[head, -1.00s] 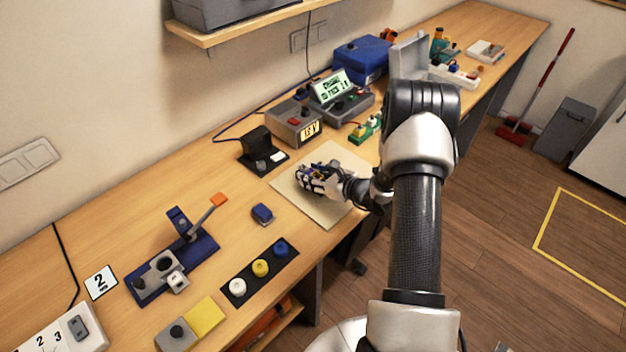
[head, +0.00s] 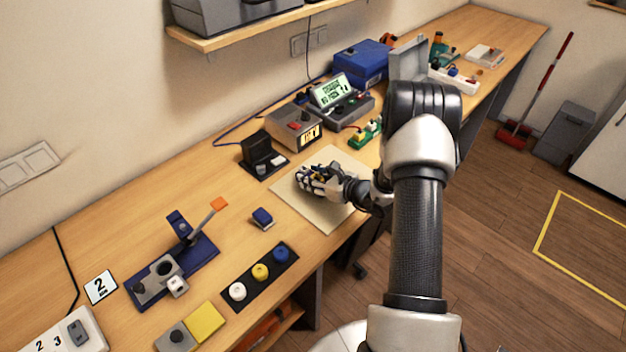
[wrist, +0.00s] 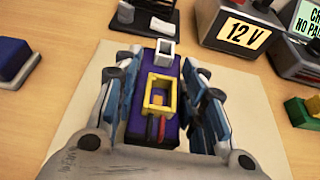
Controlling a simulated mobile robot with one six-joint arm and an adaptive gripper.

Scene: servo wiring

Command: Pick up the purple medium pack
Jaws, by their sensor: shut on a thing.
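The purple pack (wrist: 136,124) is between the fingers of my gripper (wrist: 155,95) in the wrist view. It carries a yellow square frame (wrist: 148,99) and a grey-white square loop (wrist: 164,50) at its far end, with red and dark leads at its near end. My gripper is shut on it, with a blue-faced finger against each long side. In the head view my gripper (head: 318,178) is over the pale mat (head: 337,216), and its fingers hide most of the pack. I cannot tell whether the pack is clear of the mat.
A black holder (head: 258,152) and a 12 V box (head: 294,128) stand behind the mat. A small blue block (head: 262,218) lies to its left. A panel with white, yellow and blue buttons (head: 260,275) lies at the front.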

